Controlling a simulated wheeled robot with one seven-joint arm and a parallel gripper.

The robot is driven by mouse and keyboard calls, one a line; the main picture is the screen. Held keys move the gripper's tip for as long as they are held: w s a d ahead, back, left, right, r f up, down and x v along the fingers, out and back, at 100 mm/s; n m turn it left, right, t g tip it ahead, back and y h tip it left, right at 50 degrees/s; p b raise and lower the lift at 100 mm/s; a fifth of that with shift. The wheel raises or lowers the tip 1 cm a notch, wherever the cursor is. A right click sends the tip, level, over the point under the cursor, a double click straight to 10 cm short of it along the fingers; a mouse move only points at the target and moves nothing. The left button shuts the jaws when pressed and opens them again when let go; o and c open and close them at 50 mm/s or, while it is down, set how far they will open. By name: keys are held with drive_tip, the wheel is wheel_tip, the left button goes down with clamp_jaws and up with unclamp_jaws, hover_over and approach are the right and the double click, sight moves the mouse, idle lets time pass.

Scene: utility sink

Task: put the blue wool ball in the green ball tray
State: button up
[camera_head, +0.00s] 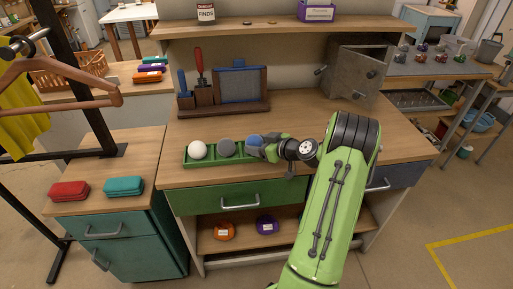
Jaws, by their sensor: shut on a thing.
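The green ball tray (190,163) lies near the front edge of the wooden counter, above the green drawer. A white ball (198,149) sits in its left part and a grey ball (227,147) in its middle. The blue wool ball (254,141) is at the tray's right end. My gripper (259,147) is shut on the blue ball, reaching in from the right. The gripper hides part of the ball and the tray's right end. I cannot tell whether the ball touches the tray floor.
A tool rack (222,107) with a red-handled tool and a framed panel stands behind the tray. An open grey metal box (357,76) stands at the back right. A shelf (270,26) overhangs the counter. The counter right of my arm is clear.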

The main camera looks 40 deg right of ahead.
drive_tip(key=shift+f, duration=0.35)
drive_tip(key=o, duration=1)
drive_tip(key=shift+o, duration=0.2)
drive_tip(key=shift+r, duration=0.2)
drive_tip(key=p+v, duration=0.1)
drive_tip(key=v, duration=1)
drive_tip(key=shift+s+r, duration=0.15)
drive_tip(key=shift+s, duration=0.2)
drive_tip(key=w+a+r+n+g+y, duration=0.1)
drive_tip(key=a+r+g, duration=0.2)
drive_tip(key=a, duration=0.8)
drive_tip(key=w+a+r+n+g, duration=0.1)
drive_tip(key=a+r+g, duration=0.2)
drive_tip(key=a, duration=0.9)
drive_tip(key=s+a+r+m+g+h, duration=0.1)
drive_tip(key=s+a, duration=0.3)
drive_tip(key=s, duration=0.4)
drive_tip(key=s+a+r+m+h, duration=0.1)
drive_tip(key=s+a+r+m, duration=0.1)
drive_tip(key=s+a, duration=0.3)
drive_tip(key=s, duration=0.3)
drive_tip(key=shift+s+r+m+g, duration=0.4)
